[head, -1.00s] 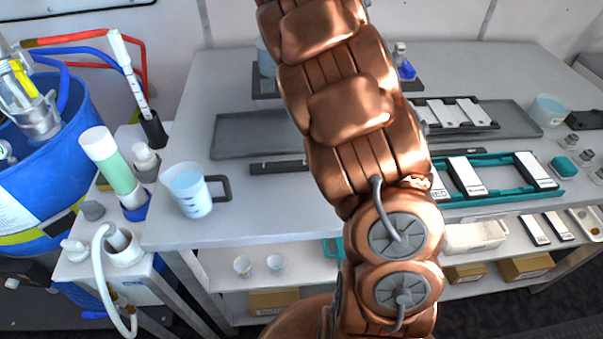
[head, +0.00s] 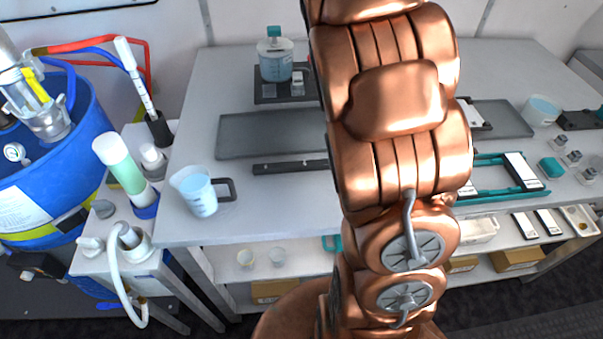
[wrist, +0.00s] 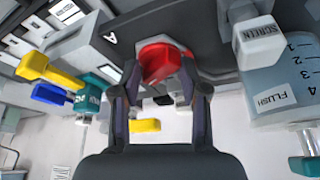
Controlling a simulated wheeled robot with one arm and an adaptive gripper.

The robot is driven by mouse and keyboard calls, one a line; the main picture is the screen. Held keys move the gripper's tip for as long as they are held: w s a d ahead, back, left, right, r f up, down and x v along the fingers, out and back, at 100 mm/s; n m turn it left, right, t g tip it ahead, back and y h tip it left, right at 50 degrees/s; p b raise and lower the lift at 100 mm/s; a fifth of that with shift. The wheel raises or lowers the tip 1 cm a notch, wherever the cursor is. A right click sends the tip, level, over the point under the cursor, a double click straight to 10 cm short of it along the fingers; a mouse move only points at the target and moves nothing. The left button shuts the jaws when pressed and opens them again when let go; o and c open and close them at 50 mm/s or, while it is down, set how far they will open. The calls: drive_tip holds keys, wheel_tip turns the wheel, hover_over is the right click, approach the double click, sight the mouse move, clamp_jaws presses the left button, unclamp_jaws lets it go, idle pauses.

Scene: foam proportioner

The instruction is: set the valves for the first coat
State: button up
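In the wrist view my gripper (wrist: 160,85) has its two fingers spread on either side of a red valve handle (wrist: 160,60). The handle lies at the fingertips; I cannot tell whether they touch it. A yellow handle (wrist: 47,70) and a blue handle (wrist: 50,96) stick out at the left, beside a teal fitting (wrist: 92,88). Another yellow handle (wrist: 146,125) shows between the fingers, lower in the picture. A plate marked "A" (wrist: 110,38) is left of the red handle. In the head view my gripper is out of sight and my arm covers the middle.
A clear container marked "FLUSH" (wrist: 275,90) stands close right of my gripper, with a part marked "SCREEN" (wrist: 258,40) above it. In the head view are a blue drum (head: 45,160), a measuring jug (head: 197,190) and a grey tray (head: 270,135) on the bench.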

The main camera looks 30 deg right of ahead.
drive_tip(key=n+t+y+p, duration=0.1)
drive_tip(key=n+p, duration=0.3)
drive_tip(key=shift+s+d+r, duration=0.1)
drive_tip(key=shift+r, duration=0.05)
drive_tip(key=b+v, duration=0.3)
drive_tip(key=v, duration=0.5)
drive_tip(key=s+a+f+n+g+y+b, duration=0.1)
drive_tip(key=s+a+f+n+g+b, duration=0.1)
drive_tip(key=s+a+f, duration=0.4)
drive_tip(key=s+a+f+n+g+y+b, duration=0.1)
drive_tip(key=s+a+f, duration=0.5)
drive_tip(key=s+a, duration=0.8)
drive_tip(key=shift+a+f+n+g+b, duration=0.25)
drive_tip(key=shift+n+g+b, duration=0.25)
drive_tip(key=shift+b, duration=0.55)
